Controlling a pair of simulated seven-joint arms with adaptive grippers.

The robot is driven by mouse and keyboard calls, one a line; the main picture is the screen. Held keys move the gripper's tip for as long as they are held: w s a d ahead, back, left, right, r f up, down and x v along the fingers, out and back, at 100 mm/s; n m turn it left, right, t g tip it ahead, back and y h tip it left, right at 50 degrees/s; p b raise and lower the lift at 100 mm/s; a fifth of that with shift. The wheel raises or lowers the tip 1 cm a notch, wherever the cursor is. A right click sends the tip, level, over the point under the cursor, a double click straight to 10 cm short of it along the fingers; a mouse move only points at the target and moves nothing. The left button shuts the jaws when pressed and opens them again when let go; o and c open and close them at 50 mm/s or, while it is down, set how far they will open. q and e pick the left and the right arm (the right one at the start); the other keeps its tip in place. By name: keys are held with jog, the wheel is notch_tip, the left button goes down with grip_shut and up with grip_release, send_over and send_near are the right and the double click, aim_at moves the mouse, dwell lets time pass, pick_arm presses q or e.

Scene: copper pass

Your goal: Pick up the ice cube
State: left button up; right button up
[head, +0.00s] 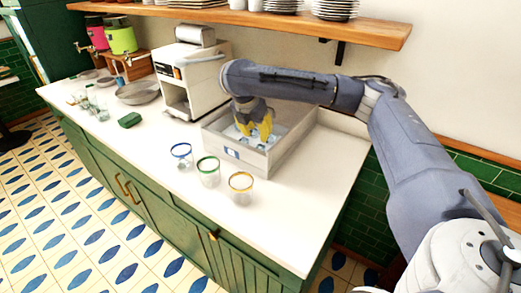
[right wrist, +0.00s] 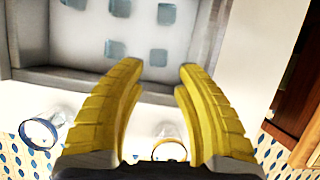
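Several pale blue-grey ice cubes lie spread on the floor of an open-topped white bin (head: 238,155) on the counter. My right gripper (head: 254,130) reaches down into the bin, yellow fingers pointing at the cubes. In the right wrist view the right gripper (right wrist: 160,70) has its fingers well apart, with nothing between them. The fingers partly hide the cubes in the head view. My left gripper is not in view.
Three glasses stand in front of the bin: blue-rimmed (head: 181,156), green-rimmed (head: 208,171) and yellow-rimmed (head: 240,188). A white machine (head: 190,80) stands left of the bin. A wooden shelf (head: 300,24) with dishes hangs above. A green sponge-like block (head: 129,119) lies on the counter.

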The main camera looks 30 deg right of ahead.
aim_at(261, 145)
jog(key=shift+x, duration=4.4)
jog(key=shift+o, duration=0.4)
jog(key=c, duration=0.6)
